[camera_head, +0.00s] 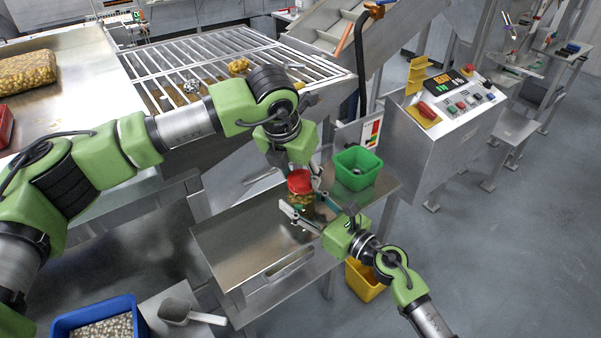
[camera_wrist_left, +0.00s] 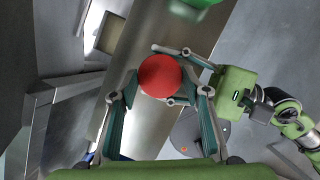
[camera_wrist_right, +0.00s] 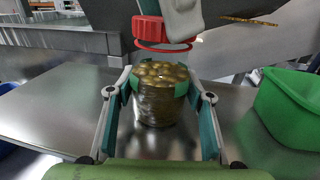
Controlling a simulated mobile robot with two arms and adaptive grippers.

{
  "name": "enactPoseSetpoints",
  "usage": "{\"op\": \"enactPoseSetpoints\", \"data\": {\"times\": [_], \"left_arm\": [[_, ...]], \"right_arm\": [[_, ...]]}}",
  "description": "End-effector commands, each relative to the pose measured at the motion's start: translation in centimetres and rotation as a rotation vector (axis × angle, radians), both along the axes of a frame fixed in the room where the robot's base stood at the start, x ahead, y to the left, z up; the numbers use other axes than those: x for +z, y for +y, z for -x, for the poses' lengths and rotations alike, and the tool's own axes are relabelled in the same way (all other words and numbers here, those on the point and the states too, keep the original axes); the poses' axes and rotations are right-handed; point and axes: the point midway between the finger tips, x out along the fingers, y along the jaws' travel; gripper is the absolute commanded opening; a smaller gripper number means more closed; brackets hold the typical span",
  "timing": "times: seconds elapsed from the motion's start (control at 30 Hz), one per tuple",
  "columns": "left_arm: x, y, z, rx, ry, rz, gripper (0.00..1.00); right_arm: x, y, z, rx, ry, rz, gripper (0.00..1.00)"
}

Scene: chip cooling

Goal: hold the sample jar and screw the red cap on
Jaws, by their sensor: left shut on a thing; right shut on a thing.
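The sample jar (camera_wrist_right: 158,98) is clear, filled with yellow-brown pieces, and upright. My right gripper (camera_wrist_right: 158,88) is shut on it, one finger on each side. In the head view the jar (camera_head: 303,206) shows just below the cap. The red cap (camera_head: 299,180) is held in my left gripper (camera_wrist_left: 160,80), which reaches down from above; the cap (camera_wrist_left: 160,75) sits between its fingertips. In the right wrist view the cap (camera_wrist_right: 149,30) is above the open jar mouth with a small gap, partly hidden by a left finger.
A steel table (camera_head: 235,245) lies under the jar. A green bin (camera_head: 357,167) stands close on the right, with a yellow bin (camera_head: 364,281) lower down. A slatted grate (camera_head: 215,62) is behind. A blue bin (camera_head: 98,318) and scoop (camera_head: 176,310) are front left.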

Motion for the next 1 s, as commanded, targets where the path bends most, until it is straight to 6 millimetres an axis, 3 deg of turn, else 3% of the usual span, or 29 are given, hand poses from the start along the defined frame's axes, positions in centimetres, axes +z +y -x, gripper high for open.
{"op": "enactPoseSetpoints", "data": {"times": [0.7, 1.0], "left_arm": [[-0.01, 0.53, -0.79, -0.944, 0.002, 0.001, 0.36], [0.00, 0.58, -0.83, -1.122, -0.003, 0.004, 0.36]], "right_arm": [[-0.03, -0.04, -0.01, -0.001, 0.001, 0.001, 0.00], [-0.04, -0.04, -0.01, -0.001, 0.001, 0.000, 0.00]]}}
